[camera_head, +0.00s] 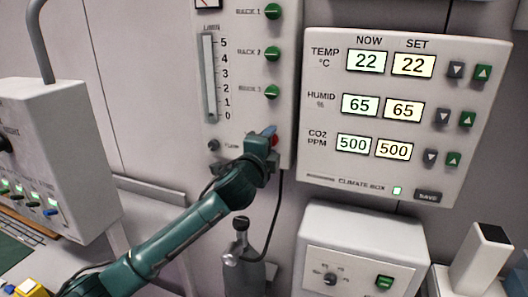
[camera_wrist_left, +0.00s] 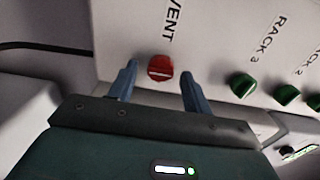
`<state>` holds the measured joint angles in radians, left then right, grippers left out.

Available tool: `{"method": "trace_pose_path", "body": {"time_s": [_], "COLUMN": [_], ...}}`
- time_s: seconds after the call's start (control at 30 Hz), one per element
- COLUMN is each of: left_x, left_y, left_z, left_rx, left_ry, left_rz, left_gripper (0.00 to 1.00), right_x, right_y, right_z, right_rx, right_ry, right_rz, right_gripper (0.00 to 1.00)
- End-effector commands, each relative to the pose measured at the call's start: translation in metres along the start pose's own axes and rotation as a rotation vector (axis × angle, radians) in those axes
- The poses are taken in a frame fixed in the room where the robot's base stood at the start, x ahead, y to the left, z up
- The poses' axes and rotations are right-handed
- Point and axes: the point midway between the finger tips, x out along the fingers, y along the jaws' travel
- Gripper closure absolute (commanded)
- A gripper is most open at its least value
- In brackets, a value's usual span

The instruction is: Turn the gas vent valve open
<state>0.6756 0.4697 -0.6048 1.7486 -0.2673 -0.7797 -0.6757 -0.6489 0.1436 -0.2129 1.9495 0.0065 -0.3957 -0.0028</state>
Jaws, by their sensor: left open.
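The gas vent valve is a red round knob (camera_wrist_left: 160,68) with a pale line across it, below the word VENT on the light grey gas panel (camera_wrist_left: 215,30). In the head view the red knob (camera_head: 274,140) is partly hidden by my left gripper (camera_head: 268,131), at the panel's lower right. In the left wrist view my left gripper (camera_wrist_left: 160,85) is open, with its two blue fingers on either side of the knob. A gap shows between each finger and the knob. I cannot tell the depth between fingertips and panel. My right gripper is not in view.
Green rack knobs (camera_head: 272,54) sit above the vent knob, beside a flow gauge (camera_head: 209,78). A climate box (camera_head: 400,115) is close on the right. A grey gas bottle (camera_head: 242,262) and a white box (camera_head: 360,255) stand below. A cable hangs under the panel.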

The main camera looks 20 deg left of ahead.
Motion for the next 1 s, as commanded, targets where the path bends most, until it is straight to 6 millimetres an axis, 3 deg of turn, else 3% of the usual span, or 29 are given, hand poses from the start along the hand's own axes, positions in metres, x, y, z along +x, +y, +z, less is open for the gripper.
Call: {"method": "trace_pose_path", "body": {"time_s": [0.17,0.6,0.8,1.0], "left_x": [-0.021,-0.108,-0.127,-0.130], "left_y": [0.002,0.002,0.001,0.000], "left_z": [0.000,0.000,0.000,0.001], "left_rx": [0.000,0.002,0.002,0.001], "left_ry": [0.001,0.001,0.000,-0.001], "left_rz": [0.000,0.001,0.000,0.001], "left_gripper": [0.51,0.51,0.51,0.51], "right_x": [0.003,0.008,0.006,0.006], "right_y": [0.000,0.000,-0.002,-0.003], "right_z": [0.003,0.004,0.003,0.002], "right_rx": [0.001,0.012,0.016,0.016], "right_ry": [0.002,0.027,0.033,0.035], "right_rz": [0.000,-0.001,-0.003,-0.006], "right_gripper": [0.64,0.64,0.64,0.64]}}
